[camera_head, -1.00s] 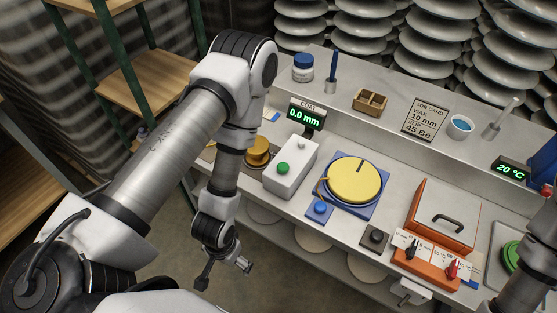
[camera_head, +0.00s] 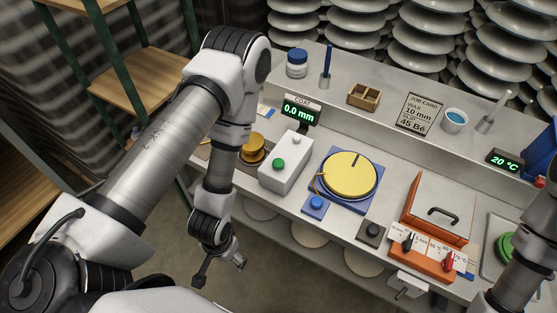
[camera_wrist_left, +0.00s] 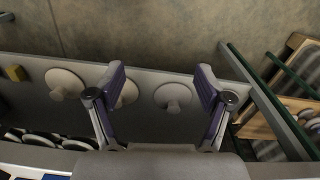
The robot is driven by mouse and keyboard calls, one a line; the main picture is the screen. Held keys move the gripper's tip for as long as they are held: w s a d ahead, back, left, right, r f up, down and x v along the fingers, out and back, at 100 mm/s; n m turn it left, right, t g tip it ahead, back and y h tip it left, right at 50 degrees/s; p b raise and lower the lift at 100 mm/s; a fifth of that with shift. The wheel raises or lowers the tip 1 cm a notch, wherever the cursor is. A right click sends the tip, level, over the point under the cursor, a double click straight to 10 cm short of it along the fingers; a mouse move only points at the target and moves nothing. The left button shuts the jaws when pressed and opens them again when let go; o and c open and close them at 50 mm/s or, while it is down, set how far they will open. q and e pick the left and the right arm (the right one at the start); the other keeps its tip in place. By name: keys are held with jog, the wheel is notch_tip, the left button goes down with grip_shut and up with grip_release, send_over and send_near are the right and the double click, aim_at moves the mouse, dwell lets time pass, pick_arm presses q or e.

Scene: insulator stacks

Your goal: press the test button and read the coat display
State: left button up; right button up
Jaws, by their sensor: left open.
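The coat display (camera_head: 300,111) stands on the bench's back ledge and reads 0.0 mm in green. In front of it is a white box (camera_head: 287,167) with a green button (camera_head: 279,163) and a small pale knob on top. A blue button (camera_head: 316,202) and a black button (camera_head: 373,230) sit on small pads farther right; no label tells which one is the test button. My left gripper (camera_head: 220,270) is open and empty, hanging low in front of the bench, apart from all buttons. Its spread fingers also show in the left wrist view (camera_wrist_left: 161,85). My right gripper is out of view.
A yellow turntable (camera_head: 350,175) sits on a blue base. An orange box (camera_head: 438,212) with a handle and a dial panel (camera_head: 421,254) are to the right. A job card (camera_head: 419,112) stands behind. A green-framed shelf (camera_head: 120,75) is at left. Insulator stacks fill the back.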

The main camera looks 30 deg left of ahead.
pick_arm(q)
grip_shut()
dwell(1.1)
